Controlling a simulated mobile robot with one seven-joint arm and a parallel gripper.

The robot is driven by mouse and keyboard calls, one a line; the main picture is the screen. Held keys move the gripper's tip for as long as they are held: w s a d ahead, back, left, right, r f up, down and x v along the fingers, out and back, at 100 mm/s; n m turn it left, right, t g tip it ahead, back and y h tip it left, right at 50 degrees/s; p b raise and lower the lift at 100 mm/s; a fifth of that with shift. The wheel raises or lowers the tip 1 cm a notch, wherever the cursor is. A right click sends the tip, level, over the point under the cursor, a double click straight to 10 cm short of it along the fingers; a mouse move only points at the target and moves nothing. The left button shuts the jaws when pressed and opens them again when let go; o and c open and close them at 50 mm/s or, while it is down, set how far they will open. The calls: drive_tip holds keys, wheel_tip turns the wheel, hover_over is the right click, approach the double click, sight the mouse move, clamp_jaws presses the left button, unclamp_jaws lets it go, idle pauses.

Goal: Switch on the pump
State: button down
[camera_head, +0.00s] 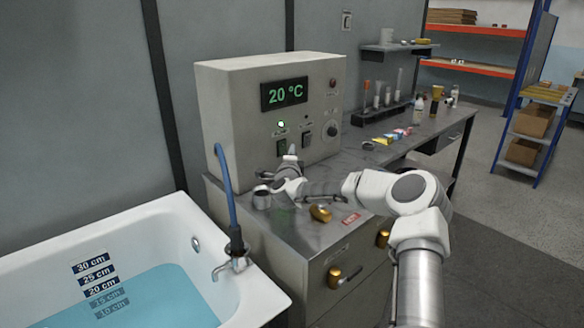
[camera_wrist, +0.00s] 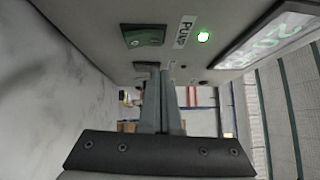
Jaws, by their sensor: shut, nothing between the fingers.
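The grey control box (camera_head: 270,105) stands on the bench beside the tub. Its display (camera_head: 284,93) reads 20 °C. The pump switch (camera_head: 281,148) is a dark rocker on its front, and the lamp (camera_head: 281,124) above it glows green. In the wrist view the PUMP label (camera_wrist: 184,32) lies between the lit green lamp (camera_wrist: 203,37) and the rocker, which has a greenish face (camera_wrist: 143,36). My gripper (camera_head: 292,150) is shut and empty in front of the panel, near the pump switch. Its fingers (camera_wrist: 158,84) point toward the panel; I cannot tell whether they touch it.
A second switch (camera_head: 306,141) and a knob (camera_head: 331,130) sit right of the pump switch. The bathtub (camera_head: 150,225) holds blue water, with a blue hose (camera_head: 224,185) at its rim. A brass-coloured object (camera_head: 320,213) lies on the bench. Bottles and tubes stand farther back.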

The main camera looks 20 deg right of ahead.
drive_tip(key=r+v, duration=0.1)
drive_tip(key=v, duration=0.9)
drive_tip(key=shift+r, duration=0.25)
